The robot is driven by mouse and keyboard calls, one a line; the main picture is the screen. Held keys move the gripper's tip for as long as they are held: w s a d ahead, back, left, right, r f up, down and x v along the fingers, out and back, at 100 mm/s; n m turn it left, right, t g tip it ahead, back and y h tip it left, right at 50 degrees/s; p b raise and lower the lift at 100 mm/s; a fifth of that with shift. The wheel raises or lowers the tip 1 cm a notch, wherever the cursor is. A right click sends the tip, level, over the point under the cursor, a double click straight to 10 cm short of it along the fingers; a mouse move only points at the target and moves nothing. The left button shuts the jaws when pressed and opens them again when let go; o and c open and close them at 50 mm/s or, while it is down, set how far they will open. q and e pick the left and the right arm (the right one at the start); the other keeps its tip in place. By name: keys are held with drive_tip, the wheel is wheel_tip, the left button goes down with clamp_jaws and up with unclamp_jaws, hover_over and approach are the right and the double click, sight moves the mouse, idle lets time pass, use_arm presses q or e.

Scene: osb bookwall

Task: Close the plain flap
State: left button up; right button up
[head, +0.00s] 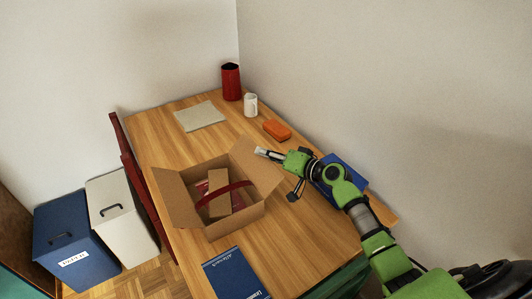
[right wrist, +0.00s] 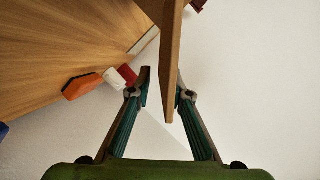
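An open cardboard box (head: 237,222) stands on the wooden table. Its left flap (head: 176,194) leans outward, and its right flap (head: 258,160) stands up at the right rear; both look unmarked. My right gripper (head: 262,151) is at the upper edge of the right flap. In the right wrist view, the flap (right wrist: 172,60) passes between the fingers of my right gripper (right wrist: 163,88). The fingers are apart, with a gap on the flap's left side; the right finger is close to it or touching. My left gripper is not in view.
A red band (head: 226,190) arcs across the box opening. A blue book (head: 235,273) lies in front, and another blue item (head: 350,170) is partly behind my right arm. An orange block (head: 277,129), white mug (head: 250,105) and red canister (head: 231,82) stand near the wall.

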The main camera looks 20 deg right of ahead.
sight(254, 167)
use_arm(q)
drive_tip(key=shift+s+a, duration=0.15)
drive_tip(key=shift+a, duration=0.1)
use_arm(e)
drive_tip(key=shift+w, duration=0.1)
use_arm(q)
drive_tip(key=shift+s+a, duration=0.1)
use_arm(e)
clamp_jaws()
